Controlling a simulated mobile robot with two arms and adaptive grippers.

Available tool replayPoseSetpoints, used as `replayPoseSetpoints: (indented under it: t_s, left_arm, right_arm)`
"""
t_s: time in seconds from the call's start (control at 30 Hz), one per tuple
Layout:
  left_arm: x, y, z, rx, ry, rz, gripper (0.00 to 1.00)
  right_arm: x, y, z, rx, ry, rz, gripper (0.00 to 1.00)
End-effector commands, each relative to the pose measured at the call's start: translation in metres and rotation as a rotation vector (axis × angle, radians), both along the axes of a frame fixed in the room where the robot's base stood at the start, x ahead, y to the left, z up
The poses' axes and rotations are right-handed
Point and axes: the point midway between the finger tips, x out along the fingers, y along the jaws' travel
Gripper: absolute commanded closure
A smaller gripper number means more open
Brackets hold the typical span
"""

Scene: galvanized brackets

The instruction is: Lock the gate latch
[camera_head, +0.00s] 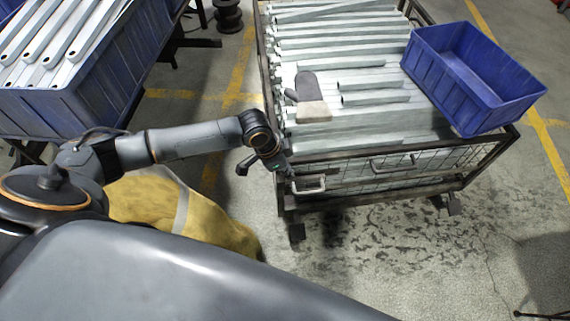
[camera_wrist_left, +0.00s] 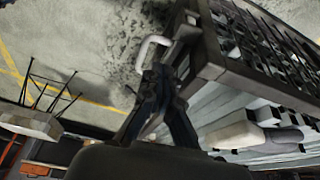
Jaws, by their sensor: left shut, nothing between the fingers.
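A wire-mesh cage cart (camera_head: 375,178) full of galvanized brackets stands in the middle, its dark-framed front side facing me. A pale metal U-shaped handle (camera_head: 309,188), which looks like part of the gate latch, is at the left end of that side. A second similar handle (camera_head: 393,166) is farther right. My left gripper (camera_head: 288,172) is just above and left of the first handle. In the left wrist view the closed fingertips (camera_wrist_left: 158,76) are close to the pale handle (camera_wrist_left: 147,47); I cannot tell if they touch it. My right gripper is not in view.
A blue bin (camera_head: 478,75) sits on the cart's right side. Another blue bin (camera_head: 75,112) with brackets stands at the left, and a yellow sack-like object (camera_head: 160,205) is below my arm.

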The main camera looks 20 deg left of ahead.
Motion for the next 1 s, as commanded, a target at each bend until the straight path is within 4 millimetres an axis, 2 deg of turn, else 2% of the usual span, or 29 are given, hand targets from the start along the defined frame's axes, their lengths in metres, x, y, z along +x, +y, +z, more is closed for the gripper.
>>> replayPoseSetpoints:
  t_s: [0.1,0.3,0.9,1.0]
  left_arm:
    - [-0.004,0.006,0.021,0.0,-0.002,-0.001,1.0]
    - [-0.008,0.01,0.038,-0.001,-0.001,-0.001,1.0]
    - [-0.008,0.01,0.04,-0.002,-0.001,-0.001,1.0]
    - [-0.014,0.001,0.038,-0.011,-0.001,-0.011,1.0]
  right_arm:
    - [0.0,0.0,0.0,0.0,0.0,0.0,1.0]
    - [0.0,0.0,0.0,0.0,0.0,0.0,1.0]
    - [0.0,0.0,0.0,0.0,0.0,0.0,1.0]
    - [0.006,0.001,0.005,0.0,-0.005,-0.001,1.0]
